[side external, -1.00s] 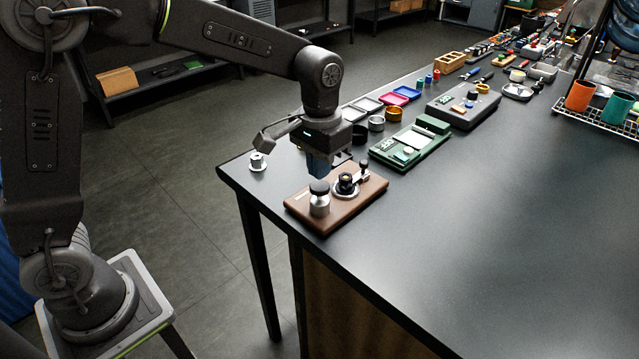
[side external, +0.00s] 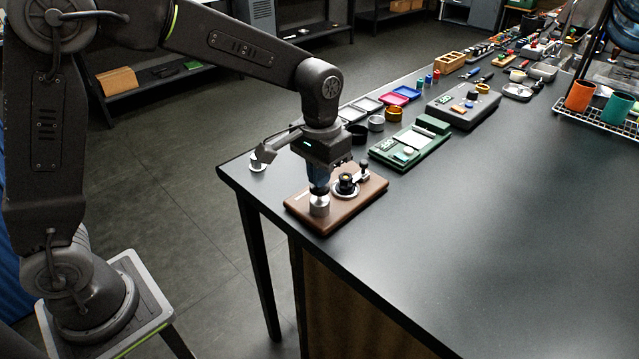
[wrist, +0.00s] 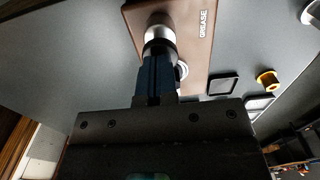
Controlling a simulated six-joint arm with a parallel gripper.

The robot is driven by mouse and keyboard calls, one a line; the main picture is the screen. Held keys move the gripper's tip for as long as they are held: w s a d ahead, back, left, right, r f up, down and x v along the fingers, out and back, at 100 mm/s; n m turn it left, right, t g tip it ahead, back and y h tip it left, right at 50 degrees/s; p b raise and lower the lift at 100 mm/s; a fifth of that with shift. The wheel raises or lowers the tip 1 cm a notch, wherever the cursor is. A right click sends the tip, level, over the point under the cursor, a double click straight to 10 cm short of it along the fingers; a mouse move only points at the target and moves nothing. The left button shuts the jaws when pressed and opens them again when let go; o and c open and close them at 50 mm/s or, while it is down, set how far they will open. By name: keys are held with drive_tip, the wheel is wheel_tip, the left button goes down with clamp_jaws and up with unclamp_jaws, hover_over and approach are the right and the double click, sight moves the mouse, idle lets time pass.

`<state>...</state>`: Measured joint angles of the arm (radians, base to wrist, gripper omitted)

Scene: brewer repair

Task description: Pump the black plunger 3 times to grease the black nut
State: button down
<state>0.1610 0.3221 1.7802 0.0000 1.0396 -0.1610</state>
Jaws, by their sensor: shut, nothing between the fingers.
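The brown board (side external: 345,208) lies on the near left corner of the bench. The plunger stands upright on it, with a silver body (side external: 319,208) and a black cap (side external: 319,191). The black nut (side external: 346,183) sits on a round silver base to the right of the plunger. My gripper (side external: 319,185) is shut and empty, pointing down with its blue fingers directly over the black cap. The fingertips are at the cap's top and appear to touch it. In the wrist view the fingers (wrist: 158,62) cover part of the cap (wrist: 158,46); the nut is mostly hidden there.
A small dark-knobbed post (side external: 364,170) stands at the board's right end. A silver part (side external: 257,161) is near the bench's left edge. A green device (side external: 410,146) and small cups are behind. The bench to the right is clear.

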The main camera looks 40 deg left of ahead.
drive_tip(key=shift+f, duration=0.95)
idle(0.3)
drive_tip(key=shift+r, duration=2.75)
wheel_tip(320, 180, up, 6)
drive_tip(key=shift+f, duration=0.1)
drive_tip(key=shift+f, duration=3.8)
drive_tip(key=shift+f, duration=0.1)
